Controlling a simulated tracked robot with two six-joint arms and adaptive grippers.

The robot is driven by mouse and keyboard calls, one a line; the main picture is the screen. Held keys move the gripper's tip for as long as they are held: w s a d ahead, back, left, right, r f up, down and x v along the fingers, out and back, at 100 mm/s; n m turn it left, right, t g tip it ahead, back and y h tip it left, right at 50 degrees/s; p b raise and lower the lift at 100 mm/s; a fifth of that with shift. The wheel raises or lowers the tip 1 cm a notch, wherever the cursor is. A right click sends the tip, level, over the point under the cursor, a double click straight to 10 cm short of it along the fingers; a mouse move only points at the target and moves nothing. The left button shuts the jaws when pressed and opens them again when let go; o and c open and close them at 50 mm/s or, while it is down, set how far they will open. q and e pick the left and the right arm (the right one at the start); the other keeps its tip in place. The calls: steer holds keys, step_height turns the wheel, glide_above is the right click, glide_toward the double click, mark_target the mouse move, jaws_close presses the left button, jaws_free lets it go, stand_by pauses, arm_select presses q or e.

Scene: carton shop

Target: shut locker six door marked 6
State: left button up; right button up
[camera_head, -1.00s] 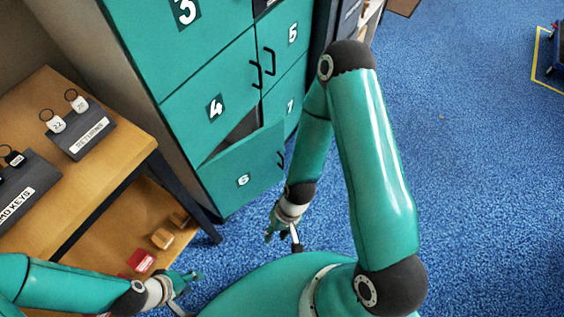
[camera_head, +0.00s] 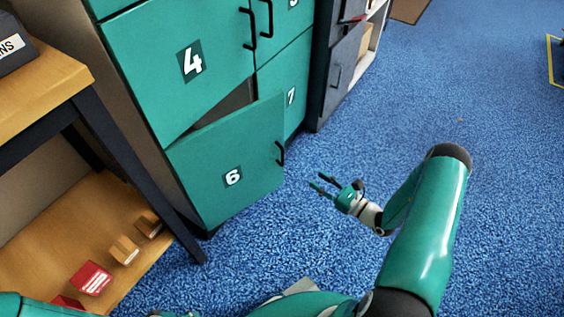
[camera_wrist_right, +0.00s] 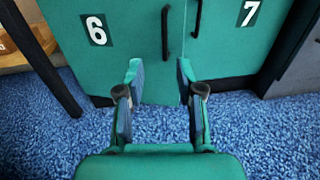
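The locker six door (camera_head: 225,168), teal with a white 6 on a dark label, stands partly open in the head view, with a dark gap above its top edge. Its black handle (camera_head: 280,153) is on its right edge. In the right wrist view the door (camera_wrist_right: 115,65) and its handle (camera_wrist_right: 165,33) are ahead of my fingers. My right gripper (camera_head: 322,185) is open and empty, a little right of the door's handle edge and apart from it. It also shows open in the right wrist view (camera_wrist_right: 160,85). My left gripper is not clearly visible; only part of that arm shows at the lower left.
Locker four door (camera_head: 180,70) above and locker seven door (camera_head: 285,95) beside are shut. A wooden table (camera_head: 40,85) with a dark leg stands at left, boxes (camera_head: 92,278) on its lower shelf. A dark cabinet (camera_head: 340,75) is behind. Blue carpet right is clear.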

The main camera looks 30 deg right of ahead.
steer(key=b, duration=0.4)
glide_above(283, 164)
steer(key=shift+w+d, duration=0.1)
steer(key=shift+w, duration=0.2)
steer(key=shift+c, duration=0.4)
jaws_close()
